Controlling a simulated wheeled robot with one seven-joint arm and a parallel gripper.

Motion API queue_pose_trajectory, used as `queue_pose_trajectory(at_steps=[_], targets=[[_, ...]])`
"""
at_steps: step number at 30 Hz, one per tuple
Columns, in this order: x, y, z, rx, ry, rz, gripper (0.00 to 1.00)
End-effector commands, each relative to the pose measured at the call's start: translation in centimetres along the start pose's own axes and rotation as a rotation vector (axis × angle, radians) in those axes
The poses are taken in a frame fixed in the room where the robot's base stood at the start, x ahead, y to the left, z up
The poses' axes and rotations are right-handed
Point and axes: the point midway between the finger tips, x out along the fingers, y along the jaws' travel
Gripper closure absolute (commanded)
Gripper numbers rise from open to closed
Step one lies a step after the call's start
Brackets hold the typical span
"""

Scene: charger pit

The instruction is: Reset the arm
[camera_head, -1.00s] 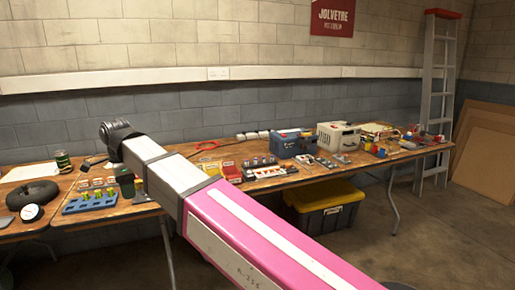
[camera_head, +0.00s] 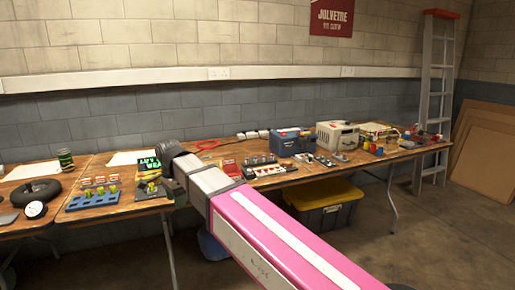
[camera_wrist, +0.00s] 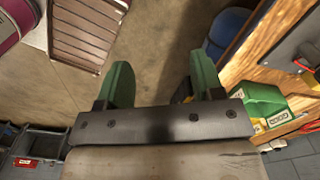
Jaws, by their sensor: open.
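My arm, pink and white, reaches from the lower right of the head view toward the table, its dark wrist joint near the table's front edge. In the wrist view my gripper (camera_wrist: 162,82) has two green fingers spread wide apart. Nothing is between the fingers but a view down to the concrete floor. In the head view I cannot make out the fingers clearly.
Cluttered wooden tables (camera_head: 120,208) run along the wall; a blue socket rack (camera_head: 92,200) stands near the arm. A black bin with yellow lid (camera_head: 325,195) sits below. The wrist view shows a green box (camera_wrist: 262,103) on the table edge and a blue bucket (camera_wrist: 226,32).

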Motion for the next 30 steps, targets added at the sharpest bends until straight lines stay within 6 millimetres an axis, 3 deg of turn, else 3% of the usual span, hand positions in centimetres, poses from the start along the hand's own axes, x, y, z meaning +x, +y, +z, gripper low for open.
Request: queue_pose_trajectory(at_steps=[3,8,15,24,30], targets=[[3.3,1.8,-5.1,-0.063,0.000,0.003,0.39],[7.3,4.4,-11.1,-0.163,0.000,0.003,0.39],[12.8,9.5,-19.2,-0.315,0.000,0.001,0.39],[19.1,17.8,-27.5,-0.502,0.000,0.001,0.39],[22.8,24.0,-31.6,-0.628,0.001,0.000,0.39]])
